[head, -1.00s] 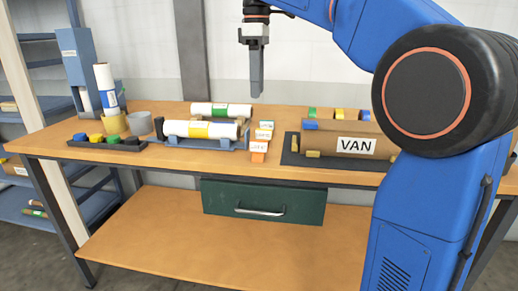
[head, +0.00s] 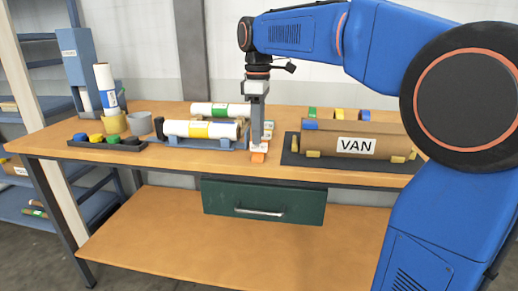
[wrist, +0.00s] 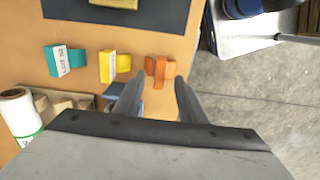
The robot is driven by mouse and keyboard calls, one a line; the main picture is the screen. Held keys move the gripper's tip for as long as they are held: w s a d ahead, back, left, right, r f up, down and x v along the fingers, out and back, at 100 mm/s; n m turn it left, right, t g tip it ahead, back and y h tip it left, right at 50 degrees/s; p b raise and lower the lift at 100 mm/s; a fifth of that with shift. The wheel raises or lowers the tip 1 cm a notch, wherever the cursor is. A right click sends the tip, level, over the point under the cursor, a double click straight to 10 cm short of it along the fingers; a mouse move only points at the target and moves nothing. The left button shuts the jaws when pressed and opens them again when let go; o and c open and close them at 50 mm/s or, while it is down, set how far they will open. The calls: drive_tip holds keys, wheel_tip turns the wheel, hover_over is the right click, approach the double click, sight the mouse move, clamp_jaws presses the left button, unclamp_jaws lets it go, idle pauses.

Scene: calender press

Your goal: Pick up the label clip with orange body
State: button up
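The label clip with orange body (head: 258,158) stands near the front edge of the bench, at the near end of a short row of clips. In the wrist view, the orange clip (wrist: 160,70) shows between and beyond my fingertips. My gripper (head: 257,146) points down just above the clips, and its fingers hide part of the row. In the wrist view, my gripper (wrist: 157,80) is open, with a clear gap and nothing held. Beside the orange clip are a yellow clip (wrist: 107,66) and a teal clip (wrist: 56,60).
White rolls lie on a blue rack (head: 178,142) left of the clips. A dark mat (head: 291,155) with a brown roll labelled VAN (head: 330,143) is to the right. A dark tray (head: 85,144) with coloured pieces sits farther left. A green drawer (head: 230,205) hangs below the bench.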

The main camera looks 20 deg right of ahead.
drive_tip(key=shift+d+f, duration=0.1)
drive_tip(key=shift+f, duration=1.8)
drive_tip(key=shift+c, duration=0.6)
drive_tip(key=shift+s, duration=0.1)
clamp_jaws()
wheel_tip(320, 180, up, 10)
drive_tip(key=shift+r, duration=0.1)
